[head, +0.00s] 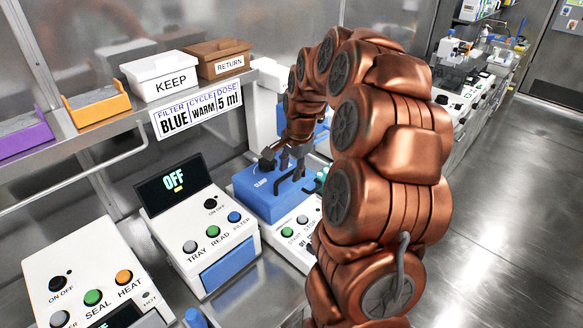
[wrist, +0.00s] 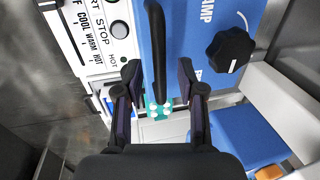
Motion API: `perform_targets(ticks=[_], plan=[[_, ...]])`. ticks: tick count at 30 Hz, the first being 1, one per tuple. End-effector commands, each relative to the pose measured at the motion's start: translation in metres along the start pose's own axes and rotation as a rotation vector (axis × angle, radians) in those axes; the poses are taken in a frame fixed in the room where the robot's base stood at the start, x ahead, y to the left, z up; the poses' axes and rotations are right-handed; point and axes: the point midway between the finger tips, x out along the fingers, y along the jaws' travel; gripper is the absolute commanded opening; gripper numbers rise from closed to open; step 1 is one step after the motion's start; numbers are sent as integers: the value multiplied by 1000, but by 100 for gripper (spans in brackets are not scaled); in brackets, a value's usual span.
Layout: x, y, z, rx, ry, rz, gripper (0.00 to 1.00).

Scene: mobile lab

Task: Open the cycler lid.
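The cycler (head: 303,238) is a white device with START and STOP buttons and a blue lid (head: 255,198) that looks closed. The lid also fills the upper middle of the wrist view (wrist: 200,35). It carries a black bar handle (wrist: 156,45) and a black clamp knob (wrist: 230,50), which sits right of the handle in the wrist view. My gripper (wrist: 158,78) is open, with one finger on each side of the handle's near end and visible gaps between. In the head view my gripper (head: 283,158) is just above the lid, partly hiding the handle.
A teal rack with white-topped tubes (wrist: 158,110) stands beyond the handle's end. Left of the cycler is a reader (head: 203,235) showing OFF, then a sealer (head: 90,290). A shelf (head: 85,143) above holds KEEP (head: 160,82) and RETURN (head: 220,58) bins. Floor at right is clear.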

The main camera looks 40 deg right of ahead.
Motion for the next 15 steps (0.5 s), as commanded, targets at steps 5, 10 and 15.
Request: perform_targets(ticks=[5, 10, 15], plan=[[0, 0, 0, 0, 0, 0, 22], [0, 0, 0, 0, 0, 0, 5], [0, 0, 0, -1, 0, 0, 0]])
